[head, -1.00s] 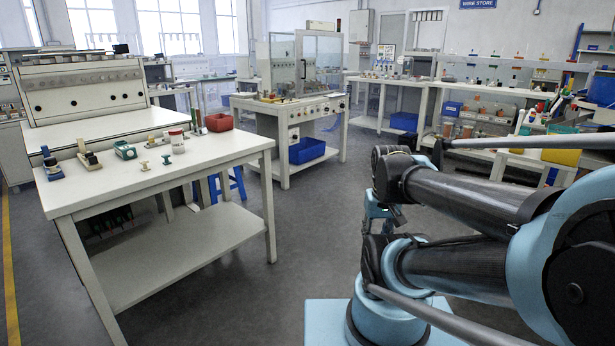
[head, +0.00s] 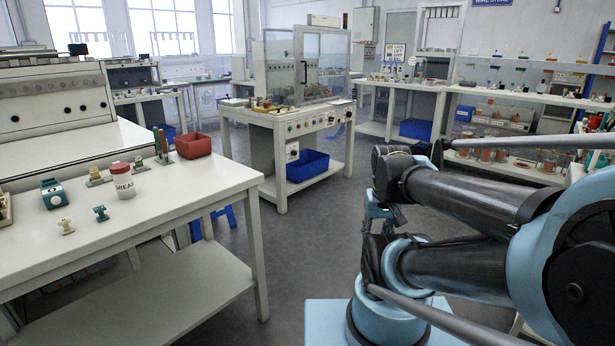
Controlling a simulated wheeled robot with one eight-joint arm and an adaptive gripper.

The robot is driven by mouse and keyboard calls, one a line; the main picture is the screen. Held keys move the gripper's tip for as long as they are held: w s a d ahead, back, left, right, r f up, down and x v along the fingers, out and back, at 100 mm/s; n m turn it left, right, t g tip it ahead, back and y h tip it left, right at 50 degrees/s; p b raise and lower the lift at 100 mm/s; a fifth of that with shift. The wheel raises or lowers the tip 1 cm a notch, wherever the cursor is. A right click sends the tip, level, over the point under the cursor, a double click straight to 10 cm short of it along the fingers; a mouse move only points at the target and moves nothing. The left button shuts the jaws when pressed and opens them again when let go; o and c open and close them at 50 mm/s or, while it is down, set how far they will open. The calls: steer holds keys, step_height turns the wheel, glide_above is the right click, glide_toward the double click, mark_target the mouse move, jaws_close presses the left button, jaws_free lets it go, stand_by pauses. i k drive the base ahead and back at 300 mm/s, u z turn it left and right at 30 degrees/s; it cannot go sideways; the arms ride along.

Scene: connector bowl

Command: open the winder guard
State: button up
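The winder guard (head: 326,58), as far as I can tell, is the clear-panelled, pale-framed enclosure on top of the middle bench (head: 262,118). A dark upright handle (head: 304,71) shows at its front corner. The guard's front panel looks shut, though small detail is hard to read. Parts of a machine show through the panels. My arm is folded at the right, well in front of the bench and apart from the guard. My gripper cannot be made out clearly among the folded links, and I see nothing held.
A white table (head: 215,182) at left carries a red bin (head: 193,145), a lidded jar (head: 122,181) and small parts. A blue bin (head: 308,166) sits on the middle bench's lower shelf. Grey floor (head: 315,240) is open between the table and my arm.

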mark_target(301, 60)
steer(key=i, duration=3.55)
steer(key=z, duration=0.65)
